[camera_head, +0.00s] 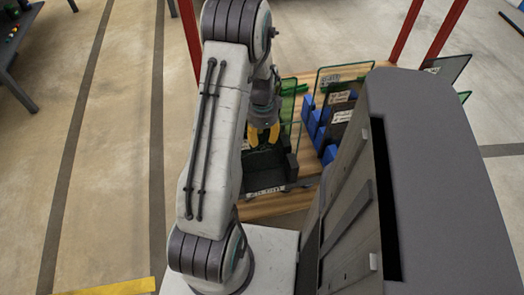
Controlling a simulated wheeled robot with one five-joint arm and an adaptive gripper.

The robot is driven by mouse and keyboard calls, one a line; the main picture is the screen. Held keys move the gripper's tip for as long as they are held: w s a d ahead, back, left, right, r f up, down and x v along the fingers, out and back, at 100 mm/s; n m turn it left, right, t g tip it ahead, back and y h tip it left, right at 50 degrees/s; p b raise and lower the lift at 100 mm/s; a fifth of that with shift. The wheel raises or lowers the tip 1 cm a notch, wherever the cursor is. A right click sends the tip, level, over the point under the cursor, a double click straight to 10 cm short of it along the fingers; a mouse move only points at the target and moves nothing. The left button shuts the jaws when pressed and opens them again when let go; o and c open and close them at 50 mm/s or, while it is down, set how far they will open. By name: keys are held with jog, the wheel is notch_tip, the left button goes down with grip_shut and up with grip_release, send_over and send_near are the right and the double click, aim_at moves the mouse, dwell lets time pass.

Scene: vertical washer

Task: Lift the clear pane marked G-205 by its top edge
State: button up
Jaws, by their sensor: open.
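Several upright panes stand on the wooden table. A clear pane with a green edge (327,73) stands at the back, with a pale label on it. A darker pane (345,104) with white labels stands nearer, partly hidden by the grey machine. Another green-edged pane (296,108) stands just right of my gripper. I cannot read which pane is marked G-205. My gripper (264,136) has yellow fingertips, is open and points down above a dark tray (269,184). It appears empty and left of the panes; contact with the nearest pane cannot be told.
Blue holders (318,128) stand among the panes. A large grey machine (425,145) fills the right and hides part of the table (262,207). Red posts (406,32) rise behind. More panes (448,66) show at the back right. The floor at left is open.

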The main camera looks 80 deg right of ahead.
grip_shut()
dwell(0.3)
dwell(0.3)
